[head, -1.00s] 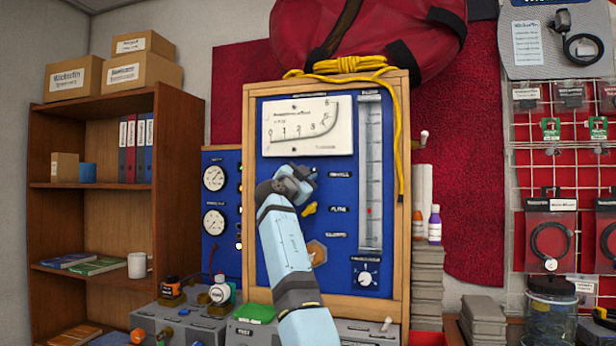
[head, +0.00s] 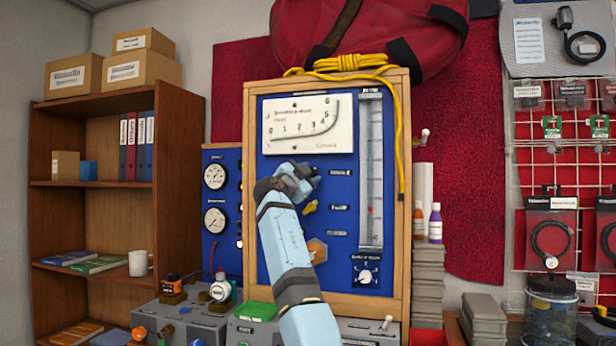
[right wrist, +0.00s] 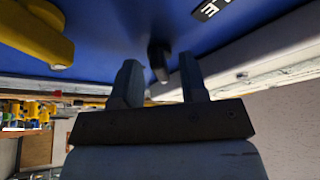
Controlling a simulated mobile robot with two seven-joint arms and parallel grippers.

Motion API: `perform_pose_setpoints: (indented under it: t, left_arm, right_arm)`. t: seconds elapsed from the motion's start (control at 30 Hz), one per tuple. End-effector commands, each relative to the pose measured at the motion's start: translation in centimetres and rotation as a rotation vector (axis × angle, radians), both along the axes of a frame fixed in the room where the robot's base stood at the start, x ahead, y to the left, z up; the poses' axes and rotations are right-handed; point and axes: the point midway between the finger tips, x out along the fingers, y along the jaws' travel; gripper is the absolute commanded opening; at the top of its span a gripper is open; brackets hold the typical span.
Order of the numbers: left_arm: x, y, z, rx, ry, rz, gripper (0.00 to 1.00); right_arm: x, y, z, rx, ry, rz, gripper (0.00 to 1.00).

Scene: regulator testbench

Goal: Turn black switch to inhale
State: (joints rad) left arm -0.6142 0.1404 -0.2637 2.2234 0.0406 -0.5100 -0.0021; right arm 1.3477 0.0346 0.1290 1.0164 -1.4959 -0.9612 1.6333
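A blue regulator panel (head: 345,190) in a wooden frame stands in front of me. My right gripper (head: 304,178) is at the panel's left half, beside the upper label (head: 340,172), and hides the black switch in the head view. In the right wrist view, the black switch (right wrist: 158,60) sticks out from the blue panel. My right gripper (right wrist: 159,64) is open there, one finger on either side of the switch with visible gaps. A label ending in "LE" (right wrist: 215,6) is close by. My left gripper is not in view.
A yellow switch (head: 310,207) is just below the right gripper; it also shows in the right wrist view (right wrist: 40,35). A brown knob (head: 317,251) and a white dial (head: 365,272) are lower down. A yellow rope (head: 398,130) hangs along the frame's right side.

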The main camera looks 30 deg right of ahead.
Motion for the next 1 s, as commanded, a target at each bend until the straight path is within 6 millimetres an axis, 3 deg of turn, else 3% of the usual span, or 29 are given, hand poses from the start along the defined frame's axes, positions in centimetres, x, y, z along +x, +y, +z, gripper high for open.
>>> perform_pose_setpoints:
  t: [0.27, 0.7, 1.0]
  left_arm:
    - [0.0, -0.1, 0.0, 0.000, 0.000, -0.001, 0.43]
    - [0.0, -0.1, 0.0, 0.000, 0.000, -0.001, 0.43]
    - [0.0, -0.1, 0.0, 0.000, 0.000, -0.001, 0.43]
  right_arm:
    - [-0.6, 1.4, -0.4, -0.001, 0.000, 0.001, 0.39]
    - [-4.3, 9.8, -3.0, -0.001, 0.000, 0.002, 0.39]
    - [-5.4, 12.2, -3.6, 0.000, -0.001, 0.001, 0.39]
